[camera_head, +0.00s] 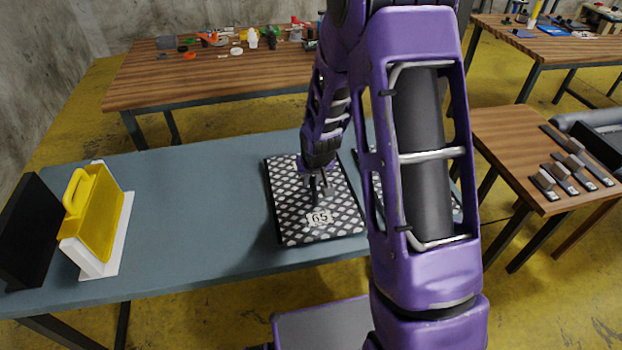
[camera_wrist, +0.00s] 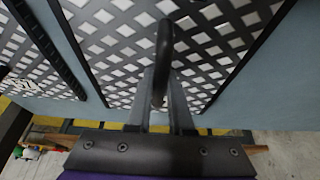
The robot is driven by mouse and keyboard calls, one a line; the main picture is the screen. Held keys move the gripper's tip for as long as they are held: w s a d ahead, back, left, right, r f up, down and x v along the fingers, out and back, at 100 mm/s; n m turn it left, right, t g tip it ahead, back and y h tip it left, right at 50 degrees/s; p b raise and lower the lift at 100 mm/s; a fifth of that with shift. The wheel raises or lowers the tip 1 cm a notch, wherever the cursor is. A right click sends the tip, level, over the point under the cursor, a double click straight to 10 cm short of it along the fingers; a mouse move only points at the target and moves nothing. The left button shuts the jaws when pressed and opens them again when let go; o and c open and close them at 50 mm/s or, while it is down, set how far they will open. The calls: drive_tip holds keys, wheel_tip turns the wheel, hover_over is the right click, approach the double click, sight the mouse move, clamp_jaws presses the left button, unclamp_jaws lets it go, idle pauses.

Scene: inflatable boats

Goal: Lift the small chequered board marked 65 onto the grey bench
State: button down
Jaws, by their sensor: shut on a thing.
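The chequered board marked 65 (camera_head: 288,195) lies flat-looking on the blue-grey bench (camera_head: 190,205), near its middle. Its white label faces the near side. My gripper (camera_head: 318,182) is over the middle of the board and shut on its dark upright handle. In the wrist view the handle stands between my fingers (camera_wrist: 161,92), with the chequered board (camera_wrist: 215,42) behind. The label is out of that view. I cannot tell whether the board is slightly raised.
A second chequered board (camera_wrist: 35,55) lies close beside it, mostly hidden by my arm in the head view. A yellow handled piece on a white base (camera_head: 95,225) and a black panel (camera_head: 30,230) stand at the bench's left. The bench between is clear. A wooden table (camera_head: 215,80) stands behind.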

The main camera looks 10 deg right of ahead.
drive_tip(key=shift+f+b, duration=0.55)
drive_tip(key=shift+b, duration=0.05)
drive_tip(key=c, duration=0.7)
unclamp_jaws()
drive_tip(key=shift+c, duration=0.2)
